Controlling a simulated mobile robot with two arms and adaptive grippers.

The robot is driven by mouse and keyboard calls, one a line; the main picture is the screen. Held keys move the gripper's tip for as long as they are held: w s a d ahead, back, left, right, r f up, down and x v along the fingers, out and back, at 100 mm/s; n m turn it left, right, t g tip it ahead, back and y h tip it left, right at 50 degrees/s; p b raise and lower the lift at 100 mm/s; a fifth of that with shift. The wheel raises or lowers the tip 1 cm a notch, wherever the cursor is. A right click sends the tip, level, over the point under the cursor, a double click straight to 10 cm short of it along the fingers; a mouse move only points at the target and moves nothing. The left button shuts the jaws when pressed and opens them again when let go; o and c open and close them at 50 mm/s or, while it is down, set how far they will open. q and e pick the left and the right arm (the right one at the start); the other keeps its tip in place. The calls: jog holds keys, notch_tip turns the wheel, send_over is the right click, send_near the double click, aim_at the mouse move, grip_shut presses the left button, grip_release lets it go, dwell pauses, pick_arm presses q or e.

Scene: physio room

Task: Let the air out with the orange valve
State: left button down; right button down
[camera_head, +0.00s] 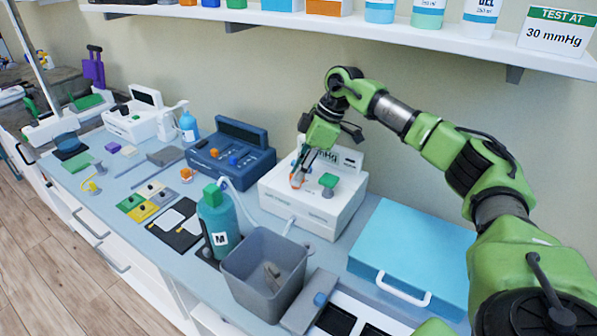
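A white device (310,212) with an upright "mmHg" display panel stands on the bench near the middle. A green knob (329,181) is on its top. An orange part (296,181), which looks like the orange valve, shows on the device's top to the left of the green knob. My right gripper (300,172) points down at this orange part, with its fingertips at or around it. The gripper hides much of the part and of the display. I cannot tell whether the fingers are closed on it. My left gripper is out of view.
A grey bin (262,262) and a teal bottle (217,225) with a tube stand in front of the device. A blue case (415,250) lies to its right. A dark blue device (230,158) stands left. A shelf (400,36) overhangs, with a "TEST AT 30 mmHg" sign (556,30).

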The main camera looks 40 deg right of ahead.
jog(key=shift+r+n+p, duration=0.15)
jog(key=shift+n+p, duration=0.25)
jog(key=shift+p, duration=0.3)
jog(key=n+g+p, duration=0.1)
jog(key=n+p, duration=0.2)
jog(key=shift+w+r+y+p, duration=0.1)
jog(key=shift+r+y+p, duration=0.05)
jog(key=shift+y+p, duration=0.2)
jog(key=shift+n+g+p, duration=0.35)
jog(key=shift+n+g, duration=0.05)
jog(key=shift+w+n+g+p, duration=0.15)
jog(key=shift+n+g+p, duration=0.2)
jog(key=shift+n, duration=0.55)
jog(key=shift+f+n+g, duration=0.25)
jog(key=shift+n, duration=0.55)
jog(key=shift+w+n+g+b, duration=0.1)
jog(key=shift+n+g+b, duration=0.6)
jog(key=shift+n, duration=0.9)
